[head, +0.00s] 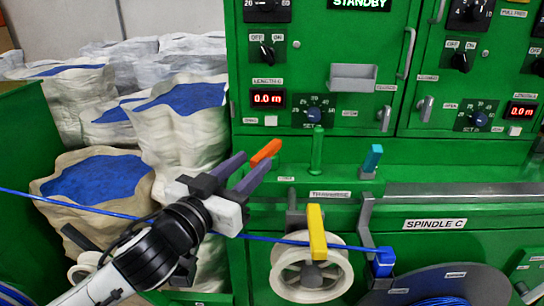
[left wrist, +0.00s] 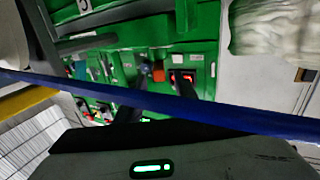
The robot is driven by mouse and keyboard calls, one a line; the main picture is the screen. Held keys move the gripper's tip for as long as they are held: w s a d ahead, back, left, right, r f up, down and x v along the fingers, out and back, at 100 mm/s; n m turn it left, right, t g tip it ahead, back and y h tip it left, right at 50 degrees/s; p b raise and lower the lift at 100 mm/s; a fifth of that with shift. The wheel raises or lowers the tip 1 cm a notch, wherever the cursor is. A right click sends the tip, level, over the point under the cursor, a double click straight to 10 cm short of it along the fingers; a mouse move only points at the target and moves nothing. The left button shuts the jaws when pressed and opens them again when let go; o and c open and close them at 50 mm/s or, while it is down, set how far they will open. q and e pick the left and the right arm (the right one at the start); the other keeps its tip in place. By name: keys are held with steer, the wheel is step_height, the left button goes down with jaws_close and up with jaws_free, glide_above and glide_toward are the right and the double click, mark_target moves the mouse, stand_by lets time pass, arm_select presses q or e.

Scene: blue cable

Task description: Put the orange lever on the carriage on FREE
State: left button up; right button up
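The orange lever (head: 265,152) stands in front of the green machine. Its base and the carriage under it are hidden behind my left gripper (head: 256,161). The gripper's two purple-grey fingers are apart, with nothing seen held between them. Their tips are just short of the orange lever in the picture; I cannot tell whether they touch it. In the left wrist view, an orange patch (left wrist: 158,72) shows between the dark fingers (left wrist: 155,102). I cannot read a FREE mark. My right gripper is not in view.
A blue cable (head: 265,239) runs across under my left gripper and close past the left wrist camera (left wrist: 230,118). A green lever (head: 317,150), teal lever (head: 373,158), yellow lever (head: 317,232) and white pulley (head: 285,275) lie right. White sacks (head: 185,130) stand left.

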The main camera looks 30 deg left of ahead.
mark_target(270, 146)
arm_select(q)
steer(key=shift+w+f+b, duration=0.3)
steer(key=shift+w+b, duration=0.1)
steer(key=shift+b, duration=0.8)
steer(key=b, duration=0.2)
steer(key=shift+w+b, duration=0.15)
steer(key=shift+b, duration=0.15)
steer(key=shift+w+r+p, duration=0.35)
steer(key=shift+w+p, duration=0.1)
steer(key=shift+w, duration=0.35)
steer(key=w, duration=0.5)
steer(key=shift+w+p, duration=0.2)
steer(key=shift+p, duration=0.1)
steer(key=shift+w, duration=0.3)
steer(key=shift+w+f, duration=0.15)
jaws_close()
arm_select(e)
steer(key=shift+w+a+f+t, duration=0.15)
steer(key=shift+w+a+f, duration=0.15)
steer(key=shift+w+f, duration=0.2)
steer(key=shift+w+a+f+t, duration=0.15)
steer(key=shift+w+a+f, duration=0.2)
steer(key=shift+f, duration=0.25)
